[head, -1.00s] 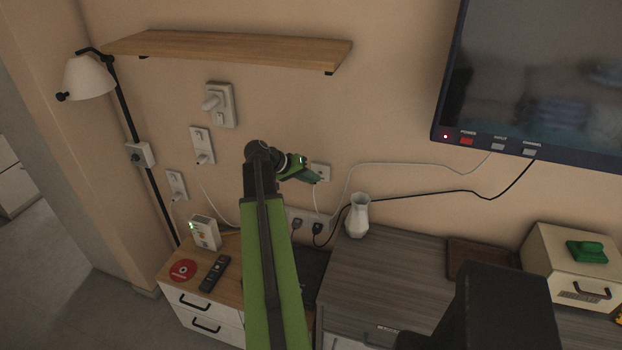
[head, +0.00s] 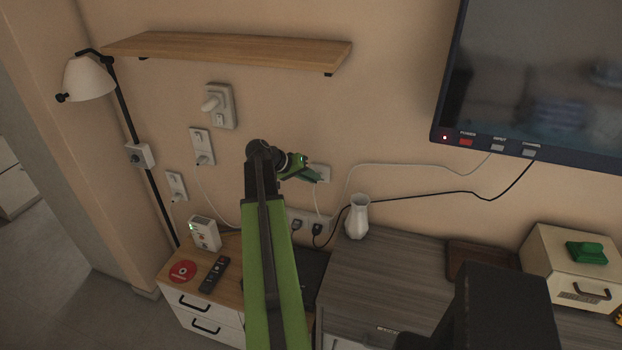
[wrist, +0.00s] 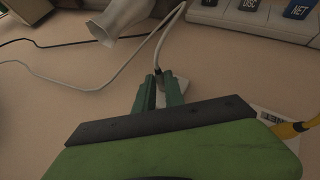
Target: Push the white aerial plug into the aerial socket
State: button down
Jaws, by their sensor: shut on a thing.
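My gripper (head: 312,174) is at the wall in the head view, its green fingers close to a white wall plate (head: 324,171). In the wrist view my gripper (wrist: 160,88) is shut on the white aerial plug (wrist: 160,98), which is mostly hidden between the fingers. Its white cable (wrist: 158,52) runs away from the fingertips. A white plate edge (wrist: 184,86) shows beside the right finger. The aerial socket's opening is hidden, and I cannot tell whether the plug is in it.
A white vase (head: 357,217) stands on the grey cabinet (head: 400,265) to the right. Black plugs sit in a wall strip (head: 306,222) below my gripper. Other wall sockets (head: 202,146) are to the left, under a wooden shelf (head: 230,50). A TV (head: 540,80) hangs at the right.

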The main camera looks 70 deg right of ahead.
jog(key=shift+d, duration=0.2)
jog(key=c, duration=1.3)
grip_release()
jog(key=shift+c, duration=0.2)
jog(key=shift+a, duration=0.1)
jog(key=a, duration=0.9)
jog(key=shift+s, duration=0.2)
jog(key=shift+w, duration=0.1)
